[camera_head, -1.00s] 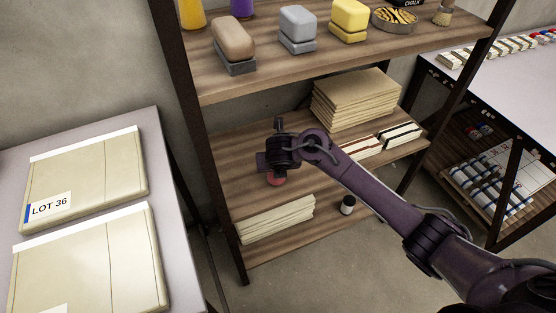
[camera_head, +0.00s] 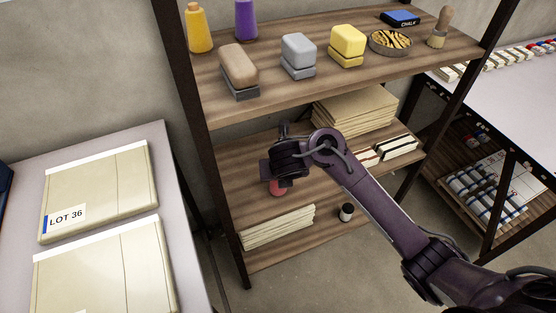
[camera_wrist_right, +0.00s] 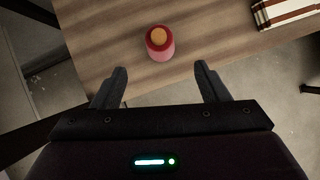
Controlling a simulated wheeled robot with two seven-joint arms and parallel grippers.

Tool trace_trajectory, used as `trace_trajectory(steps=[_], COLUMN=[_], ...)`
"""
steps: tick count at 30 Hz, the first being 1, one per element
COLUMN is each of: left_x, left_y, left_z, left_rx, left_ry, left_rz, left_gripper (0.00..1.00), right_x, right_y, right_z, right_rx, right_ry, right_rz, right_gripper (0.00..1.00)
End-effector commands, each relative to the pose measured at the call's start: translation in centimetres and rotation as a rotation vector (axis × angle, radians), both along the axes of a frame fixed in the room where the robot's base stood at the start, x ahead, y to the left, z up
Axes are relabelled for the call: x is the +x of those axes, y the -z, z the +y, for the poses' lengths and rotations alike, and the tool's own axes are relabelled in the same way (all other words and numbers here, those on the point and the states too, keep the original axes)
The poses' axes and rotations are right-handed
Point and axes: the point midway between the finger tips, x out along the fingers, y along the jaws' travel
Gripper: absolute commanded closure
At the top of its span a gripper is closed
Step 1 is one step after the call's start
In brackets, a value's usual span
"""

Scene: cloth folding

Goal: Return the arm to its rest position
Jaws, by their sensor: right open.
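My right arm reaches in from the lower right in the head view. Its gripper (camera_head: 284,166) is over the lower part of the wooden shelf unit. In the right wrist view the two fingers of the right gripper (camera_wrist_right: 160,78) are spread wide, with nothing between them. A pink-red round item with an orange top (camera_wrist_right: 160,43) stands on the shelf board just beyond the fingertips, apart from them. It shows partly in the head view (camera_head: 277,188), just below the gripper. My left gripper is not in view.
The shelf (camera_head: 222,160) holds folded cloth stacks (camera_head: 280,226), a small dark jar (camera_head: 346,212) and several blocks above. Its dark posts (camera_head: 186,100) stand near my arm.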

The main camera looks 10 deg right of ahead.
Motion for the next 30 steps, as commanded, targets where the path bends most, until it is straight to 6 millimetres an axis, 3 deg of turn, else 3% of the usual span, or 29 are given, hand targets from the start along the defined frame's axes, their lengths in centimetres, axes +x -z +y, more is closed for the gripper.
trace_trajectory(steps=[7,11,15,19,24,30], left_x=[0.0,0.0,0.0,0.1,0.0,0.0], left_y=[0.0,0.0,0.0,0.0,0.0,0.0], left_z=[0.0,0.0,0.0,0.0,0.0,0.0], left_rx=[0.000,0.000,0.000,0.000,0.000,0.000], left_ry=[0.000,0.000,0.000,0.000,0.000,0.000], left_rz=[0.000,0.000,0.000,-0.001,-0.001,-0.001], left_gripper=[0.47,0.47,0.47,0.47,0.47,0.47], right_x=[-0.2,-1.6,-4.8,-8.2,-12.9,-16.9], right_y=[0.1,0.5,0.9,0.8,0.4,-0.1], right_z=[0.1,0.9,1.6,1.0,-1.4,-4.1], right_rx=[0.013,0.124,0.371,0.618,0.877,1.042], right_ry=[0.016,0.160,0.529,0.966,1.551,2.043], right_rz=[0.000,-0.002,0.005,0.026,0.053,0.052], right_gripper=[0.32,0.32,0.32,0.32,0.32,0.32])
